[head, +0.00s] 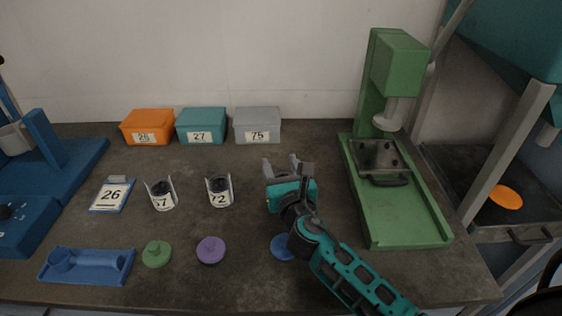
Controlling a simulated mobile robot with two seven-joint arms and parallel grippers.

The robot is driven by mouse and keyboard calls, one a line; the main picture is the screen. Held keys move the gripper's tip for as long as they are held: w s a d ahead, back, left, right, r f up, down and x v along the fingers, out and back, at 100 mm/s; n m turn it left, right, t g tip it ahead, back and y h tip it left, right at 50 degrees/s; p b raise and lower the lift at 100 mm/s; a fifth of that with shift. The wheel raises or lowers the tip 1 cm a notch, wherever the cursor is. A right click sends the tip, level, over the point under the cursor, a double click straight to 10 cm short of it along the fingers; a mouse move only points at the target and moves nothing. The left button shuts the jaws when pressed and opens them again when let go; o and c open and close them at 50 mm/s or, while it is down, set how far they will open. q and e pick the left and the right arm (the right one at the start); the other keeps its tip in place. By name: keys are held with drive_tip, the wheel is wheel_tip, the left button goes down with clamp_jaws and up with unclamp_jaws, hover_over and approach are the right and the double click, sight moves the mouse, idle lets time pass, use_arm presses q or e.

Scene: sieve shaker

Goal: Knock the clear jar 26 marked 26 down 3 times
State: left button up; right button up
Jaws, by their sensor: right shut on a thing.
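My right gripper (281,164) reaches in from the lower right, over the dark bench. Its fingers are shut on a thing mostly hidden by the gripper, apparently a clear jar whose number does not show. Two other clear jars with dark contents stand upright to its left: one reads 72 (219,191), the other (161,195) shows a label ending in 7. A card marked 26 (111,195) lies at the left. My left gripper is not in view.
Orange (147,127), teal (202,126) and grey (257,126) labelled boxes line the back. A green press-like stand (410,217) is at the right. Green (156,254), purple (210,250) and blue (283,247) lids and a blue tray (112,277) lie in front.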

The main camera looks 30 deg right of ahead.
wheel_tip(320, 180, up, 3)
drive_tip(key=shift+f+p, duration=0.2)
drive_tip(key=shift+p, duration=0.4)
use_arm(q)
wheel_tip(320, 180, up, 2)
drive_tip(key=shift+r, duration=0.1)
use_arm(e)
drive_tip(key=shift+f, duration=0.1)
drive_tip(key=shift+w, duration=0.1)
